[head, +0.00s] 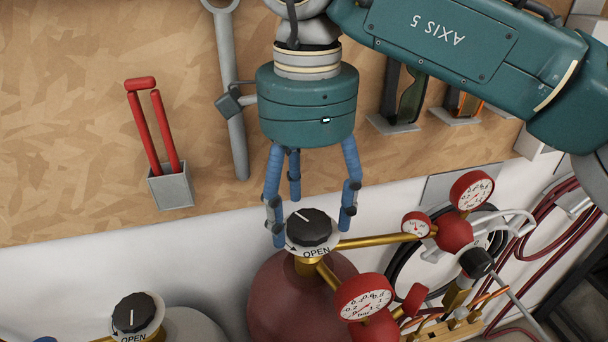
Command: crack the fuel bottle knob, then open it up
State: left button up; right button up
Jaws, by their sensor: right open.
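The maroon fuel bottle (270,293) stands at the bottom middle of the head view. Its black ribbed knob (309,229) sits on a brass valve, over a white dial plate marked OPEN. A white line on the knob points up and to the left. My right gripper (306,222), with three blue fingers, hangs over the knob from above. Its fingers are open and spread, one to the left, one to the right and one behind the knob. I cannot tell whether any finger touches it. Only a small blue sliver at the bottom left corner may be my left gripper.
Red gauges (364,297) on brass pipes stand right of the bottle. A second black knob (133,313) tops a grey bottle at lower left. Red hoses (560,230) hang at right.

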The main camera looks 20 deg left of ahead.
aim_at(302, 224)
notch_tip(302, 224, up, 11)
jog(key=shift+s+a, duration=0.2)
jog(key=shift+a, duration=0.05)
dwell(0.5)
